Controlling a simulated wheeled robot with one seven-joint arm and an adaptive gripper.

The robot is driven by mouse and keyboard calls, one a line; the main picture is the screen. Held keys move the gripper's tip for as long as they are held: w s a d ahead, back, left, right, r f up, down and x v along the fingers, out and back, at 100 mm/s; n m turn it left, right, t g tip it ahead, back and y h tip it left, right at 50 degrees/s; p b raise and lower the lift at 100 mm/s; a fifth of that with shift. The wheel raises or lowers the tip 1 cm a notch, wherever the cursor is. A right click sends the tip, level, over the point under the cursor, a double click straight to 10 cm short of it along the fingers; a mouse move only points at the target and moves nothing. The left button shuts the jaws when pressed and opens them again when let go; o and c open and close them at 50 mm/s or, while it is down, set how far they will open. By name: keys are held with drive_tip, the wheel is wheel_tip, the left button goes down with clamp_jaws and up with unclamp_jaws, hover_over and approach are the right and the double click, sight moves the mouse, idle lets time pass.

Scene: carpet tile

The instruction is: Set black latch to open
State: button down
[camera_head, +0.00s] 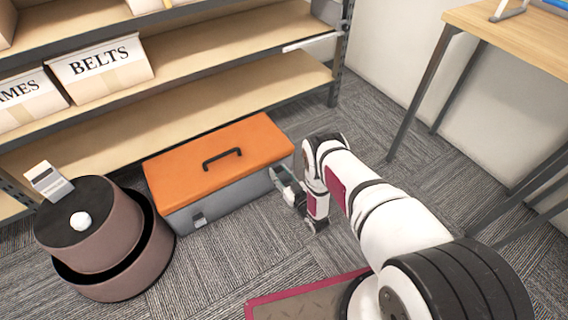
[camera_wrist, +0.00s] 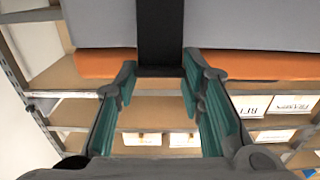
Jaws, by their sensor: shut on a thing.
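The toolbox has an orange lid (camera_head: 215,152) and a grey body (camera_head: 235,196), and stands on the carpet with its lid down. My gripper (camera_head: 281,180) is at the right end of its front in the head view. In the wrist view the black latch (camera_wrist: 160,32) is a dark upright strip on the grey body. My gripper (camera_wrist: 160,70) has its teal-padded fingers on both sides of the latch's end and is shut on it. In the head view that latch is hidden by my gripper. Another latch (camera_head: 198,219) shows at the left of the front.
Metal shelving (camera_head: 190,100) with labelled boxes (camera_head: 100,70) stands behind the toolbox. A wooden table (camera_head: 510,35) stands at the right. Carpet in front of the toolbox is clear.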

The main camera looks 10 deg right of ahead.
drive_tip(key=shift+s+d+f+b, duration=0.15)
drive_tip(key=shift+s+f+b, duration=0.15)
drive_tip(key=shift+s+f, duration=0.35)
drive_tip(key=shift+s+d+f+b, duration=0.15)
drive_tip(key=shift+s+f+b, duration=0.25)
drive_tip(key=shift+f, duration=0.5)
drive_tip(key=shift+s+d+f+b, duration=0.15)
drive_tip(key=shift+s+f+b, duration=0.1)
drive_tip(key=shift+s+f, duration=0.4)
drive_tip(key=shift+w+f, duration=0.15)
drive_tip(key=shift+f, duration=0.05)
drive_tip(key=c, duration=1)
unclamp_jaws()
drive_tip(key=shift+c, duration=0.2)
drive_tip(key=shift+w+r, duration=0.1)
drive_tip(key=v, duration=1.2)
